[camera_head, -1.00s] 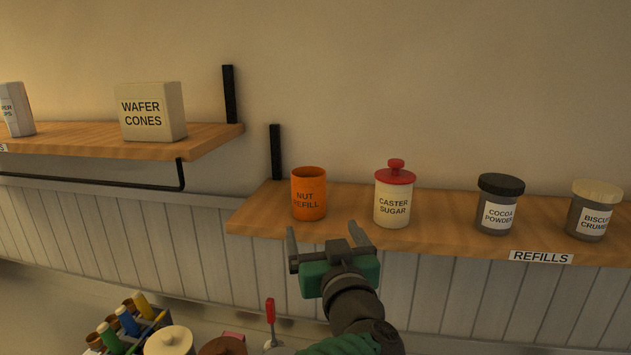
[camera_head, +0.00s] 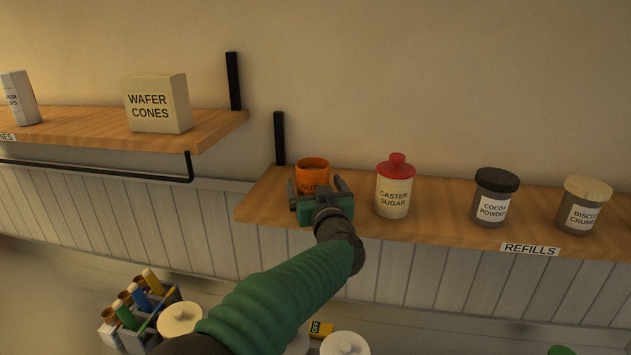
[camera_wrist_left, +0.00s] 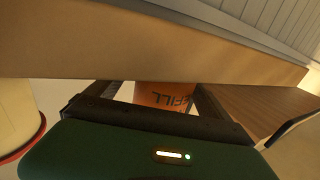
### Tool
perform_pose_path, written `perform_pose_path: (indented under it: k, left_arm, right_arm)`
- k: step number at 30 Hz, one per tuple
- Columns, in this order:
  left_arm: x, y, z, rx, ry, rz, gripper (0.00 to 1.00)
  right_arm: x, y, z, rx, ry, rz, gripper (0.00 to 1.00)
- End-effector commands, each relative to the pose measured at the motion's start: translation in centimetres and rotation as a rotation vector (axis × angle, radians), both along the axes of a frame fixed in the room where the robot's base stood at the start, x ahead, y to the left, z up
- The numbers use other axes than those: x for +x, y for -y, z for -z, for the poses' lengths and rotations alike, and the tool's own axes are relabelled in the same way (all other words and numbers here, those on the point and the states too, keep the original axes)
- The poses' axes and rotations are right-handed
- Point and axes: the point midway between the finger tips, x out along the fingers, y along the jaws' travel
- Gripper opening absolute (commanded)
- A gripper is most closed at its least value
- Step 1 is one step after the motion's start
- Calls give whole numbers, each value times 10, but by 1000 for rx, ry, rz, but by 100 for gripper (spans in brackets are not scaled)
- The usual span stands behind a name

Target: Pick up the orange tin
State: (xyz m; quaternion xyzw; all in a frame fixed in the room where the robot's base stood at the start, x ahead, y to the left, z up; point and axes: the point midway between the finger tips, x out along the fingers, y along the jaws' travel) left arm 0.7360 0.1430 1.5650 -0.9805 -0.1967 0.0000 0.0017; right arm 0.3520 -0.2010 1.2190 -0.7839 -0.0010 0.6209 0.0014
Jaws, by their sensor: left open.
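The orange tin (camera_head: 312,165), labelled "NUT REFILL", stands upright at the left end of the refills shelf (camera_head: 262,205). My left gripper (camera_head: 315,183) is open in front of it, with one finger toward each side of the tin. The gripper hides the tin's lower part in the head view. In the left wrist view, the orange tin (camera_wrist_left: 165,95) shows between the two open fingers (camera_wrist_left: 155,92), its lettering upside down. I cannot tell whether the fingers touch it. My right gripper is not in view.
A caster sugar jar (camera_head: 393,195) with a red lid stands just right of the tin. Cocoa powder (camera_head: 493,200) and biscuit crumb (camera_head: 583,208) jars stand farther right. A shelf bracket (camera_head: 279,138) rises behind the tin. An upper shelf (camera_head: 205,128) holds a wafer cones box (camera_head: 157,103).

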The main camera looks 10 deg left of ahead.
Motion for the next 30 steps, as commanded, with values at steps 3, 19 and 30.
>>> perform_pose_path:
  k: [3, 19, 30]
  left_arm:
    - [-1, 0, 1, 0, 0, 0, 92]
    - [-1, 1, 0, 0, 1, 0, 24]
    - [-2, 1, -7, -1, 3, -1, 24]
  right_arm:
    - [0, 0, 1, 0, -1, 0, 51]
    - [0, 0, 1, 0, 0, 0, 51]
    - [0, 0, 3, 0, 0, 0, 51]
